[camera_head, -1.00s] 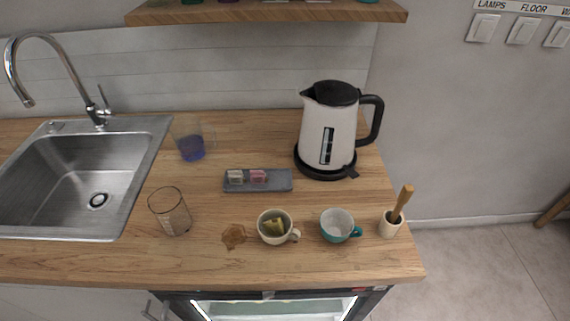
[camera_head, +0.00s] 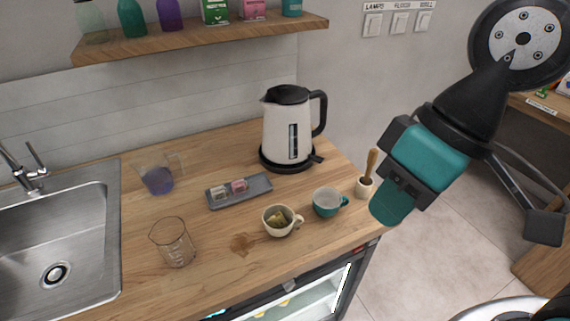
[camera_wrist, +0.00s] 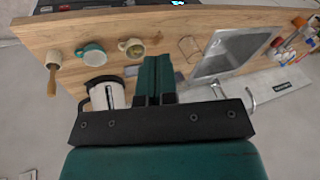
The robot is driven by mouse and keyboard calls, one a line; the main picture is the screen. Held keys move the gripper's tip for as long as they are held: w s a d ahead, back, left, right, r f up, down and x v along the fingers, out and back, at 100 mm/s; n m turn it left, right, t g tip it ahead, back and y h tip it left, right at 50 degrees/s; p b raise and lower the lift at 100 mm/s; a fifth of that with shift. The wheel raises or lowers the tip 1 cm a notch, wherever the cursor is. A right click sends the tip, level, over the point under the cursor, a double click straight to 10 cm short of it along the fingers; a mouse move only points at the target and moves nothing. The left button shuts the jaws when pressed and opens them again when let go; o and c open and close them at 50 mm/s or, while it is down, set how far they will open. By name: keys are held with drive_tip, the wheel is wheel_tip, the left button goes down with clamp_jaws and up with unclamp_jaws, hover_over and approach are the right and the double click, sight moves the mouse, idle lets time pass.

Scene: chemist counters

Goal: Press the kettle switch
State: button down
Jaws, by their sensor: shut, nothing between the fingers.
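The kettle (camera_head: 287,130) is white with a black lid and black handle and stands upright on its black base (camera_head: 270,164) at the back right of the counter. A small dark lever (camera_head: 316,157) sticks out low at its right, below the handle. My gripper (camera_head: 385,215) is in front of and to the right of the kettle, apart from it, near the counter's right end. In the wrist view the kettle (camera_wrist: 104,92) shows left of my gripper (camera_wrist: 155,62), partly hidden by it. The teal fingers are together, with nothing between them.
A mortar with a wooden pestle (camera_head: 366,180), a teal cup (camera_head: 326,202) and a cream cup (camera_head: 280,220) stand along the counter's front right. A shelf (camera_head: 200,40) hangs above.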

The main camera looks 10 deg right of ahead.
idle(0.3)
drive_tip(key=t+h+p, duration=0.1)
drive_tip(key=h+p, duration=0.2)
drive_tip(key=p, duration=0.5)
hover_over(320, 160)
wheel_tip(320, 160, down, 18)
drive_tip(key=r, duration=0.1)
drive_tip(key=shift+s+d+f+h, duration=0.25)
drive_tip(key=shift+d+f+h, duration=0.05)
drive_tip(key=shift+d+f, duration=0.1)
drive_tip(key=shift+w+a+f+b, duration=0.15)
drive_tip(key=shift+f+b, duration=0.85)
drive_tip(key=shift+f, duration=0.75)
drive_tip(key=shift+w+a+f+b, duration=0.1)
drive_tip(key=shift+f+b, duration=0.9)
drive_tip(key=shift+f, duration=0.7)
